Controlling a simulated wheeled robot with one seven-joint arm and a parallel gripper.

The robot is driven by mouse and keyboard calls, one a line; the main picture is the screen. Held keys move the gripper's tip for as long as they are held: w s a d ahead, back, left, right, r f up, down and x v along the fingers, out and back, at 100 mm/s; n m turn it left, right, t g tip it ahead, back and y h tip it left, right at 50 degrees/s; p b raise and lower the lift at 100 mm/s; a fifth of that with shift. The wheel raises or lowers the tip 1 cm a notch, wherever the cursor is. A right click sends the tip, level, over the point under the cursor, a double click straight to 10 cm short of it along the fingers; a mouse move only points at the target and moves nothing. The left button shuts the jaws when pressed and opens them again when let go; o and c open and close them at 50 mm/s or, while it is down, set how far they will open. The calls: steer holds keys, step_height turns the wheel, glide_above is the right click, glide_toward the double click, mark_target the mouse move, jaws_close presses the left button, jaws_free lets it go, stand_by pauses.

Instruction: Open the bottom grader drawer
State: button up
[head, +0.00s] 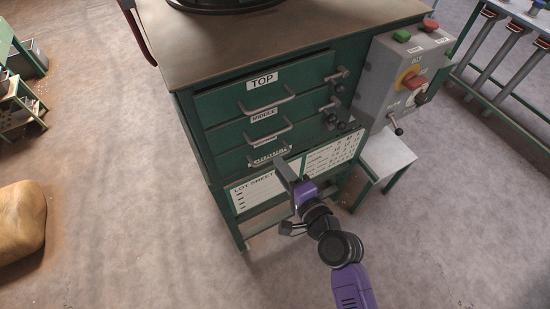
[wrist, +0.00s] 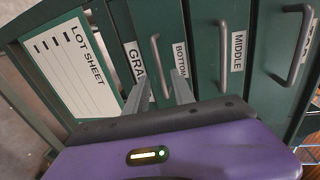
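The green cabinet has three drawers, labelled TOP, MIDDLE and BOTTOM, and all look shut. The bottom grader drawer (head: 234,164) is the lowest, with a grey bar handle (head: 268,157) partly crossed by my gripper. In the wrist view this handle (wrist: 157,58) stands upright beside the BOTTOM label. My gripper (head: 289,167) is at the right end of that handle. In the wrist view its two fingers (wrist: 159,92) are apart, one on each side of the handle's near end. I cannot tell whether they touch it.
The middle handle (head: 268,106) and top handle (head: 268,103) sit above. A grey control box (head: 400,80) with knobs is on the right, over a pale stand (head: 388,155). A lot sheet panel (head: 255,191) is below the drawers. The floor in front is clear; a tan sack (head: 22,222) lies at left.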

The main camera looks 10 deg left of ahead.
steer(key=shift+x, duration=2.6)
jaws_close()
